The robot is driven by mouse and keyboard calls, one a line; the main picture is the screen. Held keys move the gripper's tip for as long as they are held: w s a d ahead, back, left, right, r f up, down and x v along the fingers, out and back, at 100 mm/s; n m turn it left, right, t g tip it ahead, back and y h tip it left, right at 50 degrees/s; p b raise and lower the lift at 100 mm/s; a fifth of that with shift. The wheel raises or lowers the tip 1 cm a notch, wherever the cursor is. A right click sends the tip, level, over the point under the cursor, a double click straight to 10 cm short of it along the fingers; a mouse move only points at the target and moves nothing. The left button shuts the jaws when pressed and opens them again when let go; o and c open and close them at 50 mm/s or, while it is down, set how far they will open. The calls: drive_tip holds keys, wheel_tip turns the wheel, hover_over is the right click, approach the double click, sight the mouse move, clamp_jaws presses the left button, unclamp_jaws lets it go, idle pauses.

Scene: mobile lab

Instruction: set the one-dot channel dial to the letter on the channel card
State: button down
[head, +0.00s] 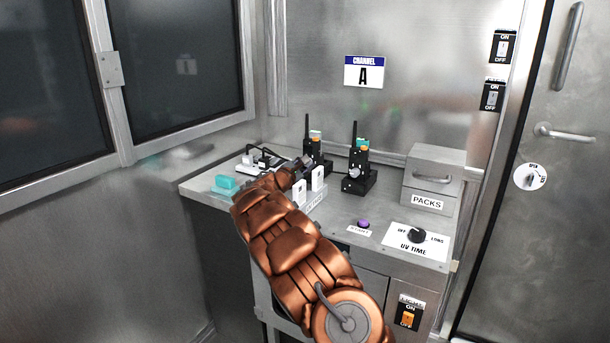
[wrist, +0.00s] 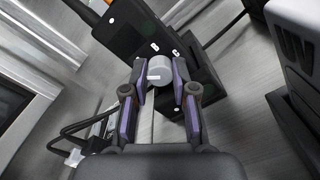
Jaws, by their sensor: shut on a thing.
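The channel card (head: 364,72) on the back wall reads "A". Two black radios stand on the counter, the left radio (head: 314,147) and the right radio (head: 359,168). My gripper (head: 302,162) is at the left radio and partly hides it. In the wrist view, my gripper (wrist: 160,80) is shut on the grey round channel dial (wrist: 159,69) on the radio's dark face (wrist: 128,42). A pale mark shows on the dial.
A teal block (head: 226,183) and a power strip (head: 262,155) lie at left. The grey PACKS box (head: 432,178), purple button (head: 363,224) and UV TIME knob (head: 417,235) are at right.

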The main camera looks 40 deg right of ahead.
drive_tip(key=shift+m+b, duration=0.4)
drive_tip(key=shift+b, duration=0.2)
drive_tip(key=c, duration=0.9)
unclamp_jaws()
drive_tip(key=shift+r+n+p, duration=0.15)
drive_tip(key=shift+n+p, duration=0.15)
drive_tip(key=shift+p, duration=0.6)
drive_tip(key=shift+r+p, duration=0.1)
drive_tip(key=shift+p, duration=0.35)
drive_tip(key=n+p, duration=0.2)
drive_tip(key=p, duration=0.1)
drive_tip(key=shift+p, duration=0.35)
drive_tip(key=n+p, duration=0.1)
drive_tip(key=p, duration=0.2)
drive_tip(key=shift+n+p, duration=0.3)
drive_tip(key=shift+n, duration=0.1)
drive_tip(key=n+p, duration=0.3)
drive_tip(key=p, duration=0.5)
drive_tip(key=shift+n+p, duration=0.3)
drive_tip(key=shift+n, duration=0.1)
